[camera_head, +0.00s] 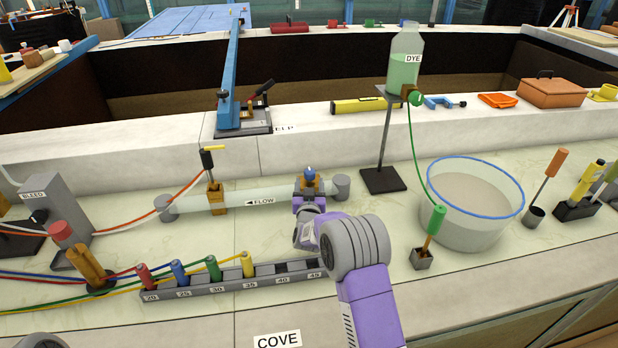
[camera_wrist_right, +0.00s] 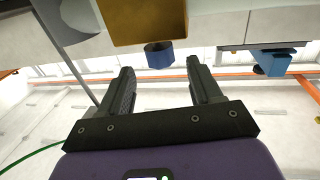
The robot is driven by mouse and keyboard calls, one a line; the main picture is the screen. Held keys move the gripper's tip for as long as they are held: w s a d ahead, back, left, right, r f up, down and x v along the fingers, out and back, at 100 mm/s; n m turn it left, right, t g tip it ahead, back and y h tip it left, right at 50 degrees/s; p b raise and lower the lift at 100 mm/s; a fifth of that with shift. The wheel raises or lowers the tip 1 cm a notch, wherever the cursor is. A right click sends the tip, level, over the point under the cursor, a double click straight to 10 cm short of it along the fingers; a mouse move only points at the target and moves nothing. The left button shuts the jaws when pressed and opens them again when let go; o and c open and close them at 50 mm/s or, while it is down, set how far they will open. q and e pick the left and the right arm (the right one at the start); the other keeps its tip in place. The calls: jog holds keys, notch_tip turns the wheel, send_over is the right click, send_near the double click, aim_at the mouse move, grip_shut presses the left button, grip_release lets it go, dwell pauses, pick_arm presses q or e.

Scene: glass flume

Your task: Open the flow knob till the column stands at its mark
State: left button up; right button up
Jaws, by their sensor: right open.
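A blue knob (camera_head: 309,173) sits on the brass valve block (camera_head: 314,187) at the right end of the clear flow tube (camera_head: 232,201), which carries a FLOW label with an arrow pointing left. My right gripper (camera_head: 308,206) is at the near side of this valve, and the wrist partly hides it. In the right wrist view my right gripper (camera_wrist_right: 160,75) is open and empty. A blue faceted knob (camera_wrist_right: 159,56) under a brass block (camera_wrist_right: 150,20) shows just beyond the gap between its fingertips, not gripped. I cannot make out a column level or its mark. My left gripper is not in view.
A numbered rack (camera_head: 215,286) with coloured plugs stands left of my right arm. A dye bottle (camera_head: 405,65) on a stand (camera_head: 384,180) is behind right, beside a clear basin (camera_head: 470,232).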

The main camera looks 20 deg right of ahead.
aim_at(310, 177)
jog(key=shift+b+x, duration=0.6)
jog(key=shift+x, duration=2.4)
jog(key=shift+f, duration=0.1)
jog(key=c, duration=0.9)
